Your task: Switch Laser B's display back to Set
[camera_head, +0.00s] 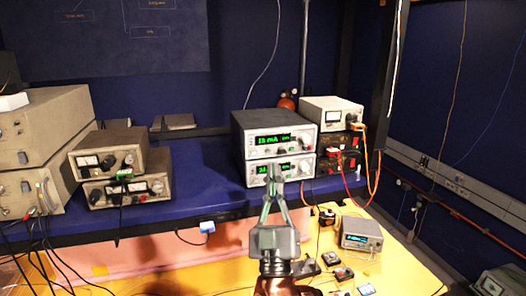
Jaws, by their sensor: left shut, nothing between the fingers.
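Two stacked grey instruments with green lit displays stand on the blue shelf (170,202). The upper instrument (298,117) has a display (272,139) that seems to read "16 mA", with knobs at its right. The lower instrument (249,179) has a display (258,170) partly covered by my left gripper, so its reading is not clear. I cannot read which one is Laser B. My left gripper (276,168) is shut and empty, its fingertips pointing up in front of the lower instrument's panel. I cannot tell whether they touch it. My right gripper is out of view.
Beige instruments (37,125) and two smaller stacked units (107,140) stand at the left. A white-topped supply (330,104) with red and orange cables is right of the displays. A small grey meter (361,234) sits on the yellow surface (410,270) below.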

